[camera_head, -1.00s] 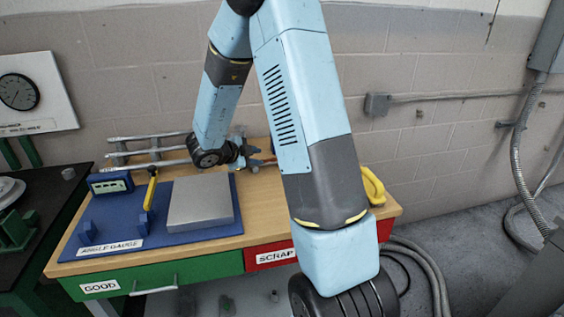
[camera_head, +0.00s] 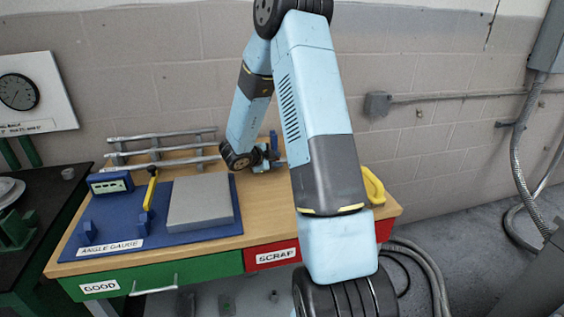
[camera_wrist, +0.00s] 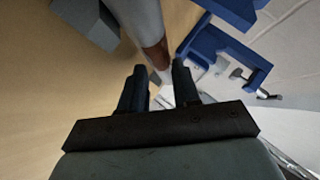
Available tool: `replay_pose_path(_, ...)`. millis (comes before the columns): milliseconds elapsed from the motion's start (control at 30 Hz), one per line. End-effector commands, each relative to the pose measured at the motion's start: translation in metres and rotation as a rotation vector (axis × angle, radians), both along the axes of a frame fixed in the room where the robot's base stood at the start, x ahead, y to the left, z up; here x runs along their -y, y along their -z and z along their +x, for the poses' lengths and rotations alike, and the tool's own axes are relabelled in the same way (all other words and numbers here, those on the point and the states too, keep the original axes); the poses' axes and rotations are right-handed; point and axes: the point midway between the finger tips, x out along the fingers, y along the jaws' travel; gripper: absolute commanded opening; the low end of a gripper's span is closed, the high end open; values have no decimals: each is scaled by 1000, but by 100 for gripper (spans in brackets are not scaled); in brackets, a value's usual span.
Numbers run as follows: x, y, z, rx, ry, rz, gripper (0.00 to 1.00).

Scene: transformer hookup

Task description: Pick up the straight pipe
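Several grey pipes or rails (camera_head: 160,149) lie in a rack at the back left of the wooden bench in the head view. I cannot tell which is the straight pipe. My gripper (camera_head: 276,158) is low over the back of the bench, right of the rack. In the wrist view my gripper (camera_wrist: 159,72) has its two dark fingers apart. A grey pipe-like piece (camera_wrist: 139,20) with a brown band and a pale end runs from the top edge toward the gap between the fingertips. I cannot tell whether it touches them.
A blue clamp-like fixture (camera_wrist: 225,52) with a small handle stands right of the fingers. A grey block (camera_wrist: 88,22) is at upper left. On the bench (camera_head: 262,212) are a blue angle gauge board (camera_head: 120,222) with a grey plate (camera_head: 201,201), and a yellow curved piece (camera_head: 373,185).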

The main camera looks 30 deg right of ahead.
Motion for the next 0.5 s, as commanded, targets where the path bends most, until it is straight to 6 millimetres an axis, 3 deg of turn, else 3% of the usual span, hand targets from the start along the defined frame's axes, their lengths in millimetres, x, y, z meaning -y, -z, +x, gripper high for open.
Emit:
replay_pose_path(367,11,6,4,2,-1,0,31)
replay_pose_path(500,11,6,4,2,-1,0,21)
